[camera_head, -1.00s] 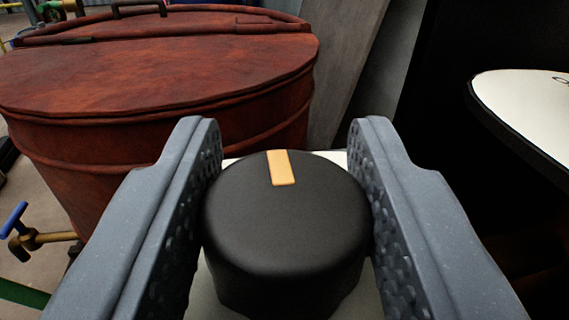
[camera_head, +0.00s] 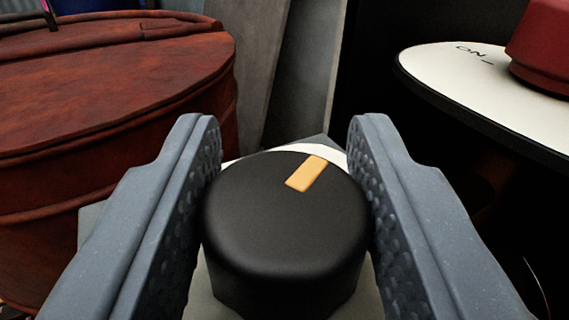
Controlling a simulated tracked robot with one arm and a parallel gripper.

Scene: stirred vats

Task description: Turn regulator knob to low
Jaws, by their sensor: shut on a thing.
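The regulator knob (camera_head: 285,225) is a black round knob in the lower middle of the view. An orange marker (camera_head: 306,173) on its top lies toward the far right edge of the knob. My gripper (camera_head: 284,140) is shut on the knob, with one grey finger against its left side and one against its right. A pale plate (camera_head: 232,161) shows in part behind and below the knob. Any low or high marking around the knob is hidden or out of view.
A rust-red vat (camera_head: 100,85) with a lid stands at the left. At the right is a white panel (camera_head: 480,80) marked "ON" with a red knob-like part (camera_head: 545,45) on it. Grey slabs (camera_head: 295,75) stand behind the knob.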

